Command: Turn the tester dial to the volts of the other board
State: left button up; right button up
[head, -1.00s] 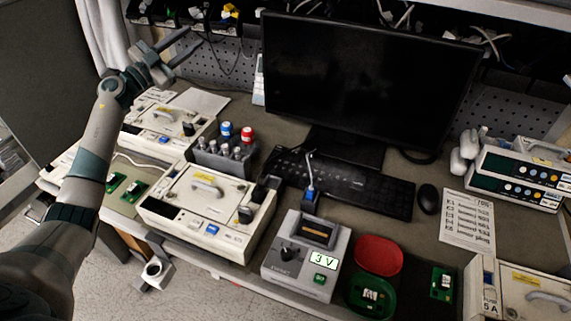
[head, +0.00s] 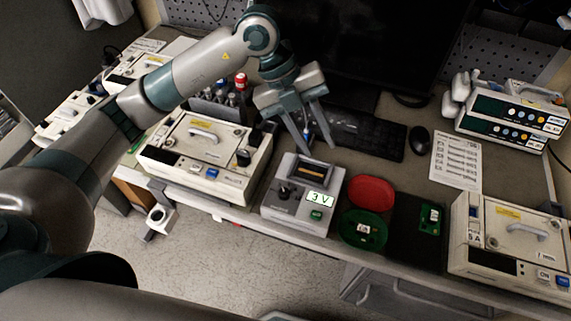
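The grey tester (head: 296,213) stands near the front edge of the bench. Its black dial (head: 284,193) is on the left of its top, and its display (head: 319,199) reads 3 V. One small green board (head: 365,230) lies in the round green tray (head: 350,238). Another green board (head: 430,217) lies on a dark mat (head: 404,235) to the right. My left gripper (head: 318,149) is open and empty, its fingers pointing down above and behind the tester, apart from the dial. My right gripper is out of view.
A red tray (head: 371,191) lies right of the tester. A printed sheet (head: 456,160) with rows of text too small to read lies beyond. Keyboard (head: 365,134) and monitor stand behind.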

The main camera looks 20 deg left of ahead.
aim_at(284, 192)
pick_arm(q)
jog(key=s+a+f+m+y, duration=0.1)
jog(key=s+y, duration=0.1)
jog(key=s+a+f+y, duration=0.1)
jog(key=s+a+y, duration=0.1)
jog(key=s+a+f+m+t+y, duration=0.1)
jog(key=s, duration=0.2)
jog(key=shift+s+a+f+m+y, duration=0.1)
jog(key=shift+a+f+m+y, duration=0.05)
jog(key=shift+a+m+y, duration=0.2)
jog(key=shift+d, duration=0.1)
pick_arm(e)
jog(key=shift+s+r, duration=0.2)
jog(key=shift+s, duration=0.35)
pick_arm(q)
jog(key=shift+f, duration=0.2)
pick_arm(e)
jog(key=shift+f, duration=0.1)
pick_arm(q)
jog(key=shift+f+b, duration=1.45)
jog(key=shift+f, duration=1.8)
grip_shut()
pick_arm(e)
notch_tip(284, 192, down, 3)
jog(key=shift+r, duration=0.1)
